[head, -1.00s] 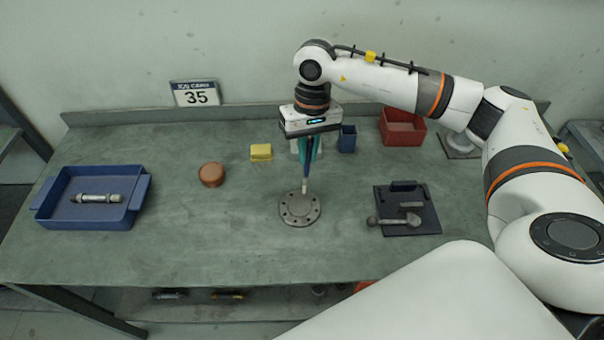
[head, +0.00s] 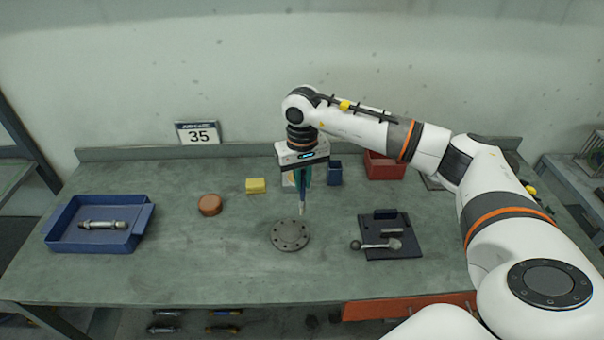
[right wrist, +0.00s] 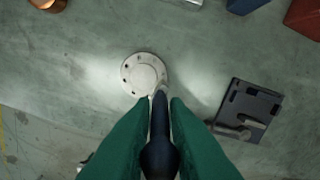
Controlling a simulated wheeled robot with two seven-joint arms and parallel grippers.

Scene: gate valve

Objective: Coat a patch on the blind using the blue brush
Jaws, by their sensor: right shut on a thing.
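The blind (head: 290,236) is a grey round disc with holes around its rim, lying flat on the bench. It also shows in the right wrist view (right wrist: 143,73), partly overlapped by the brush tip. My right gripper (head: 302,180), with green fingers, is shut on the blue brush (right wrist: 159,125). The brush points down with its pale tip (head: 302,208) at the far right edge of the blind in the head view. I cannot tell whether the tip touches the blind. No coated patch can be made out. My left gripper is not in view.
A blue tray (head: 62,236) with a metal bolt stands at the left. A copper-coloured round piece (head: 209,205), a yellow block (head: 256,186), a small blue cup (head: 335,173) and a red bin (head: 385,166) stand farther back. A dark plate (head: 400,222) with metal parts lies right of the blind.

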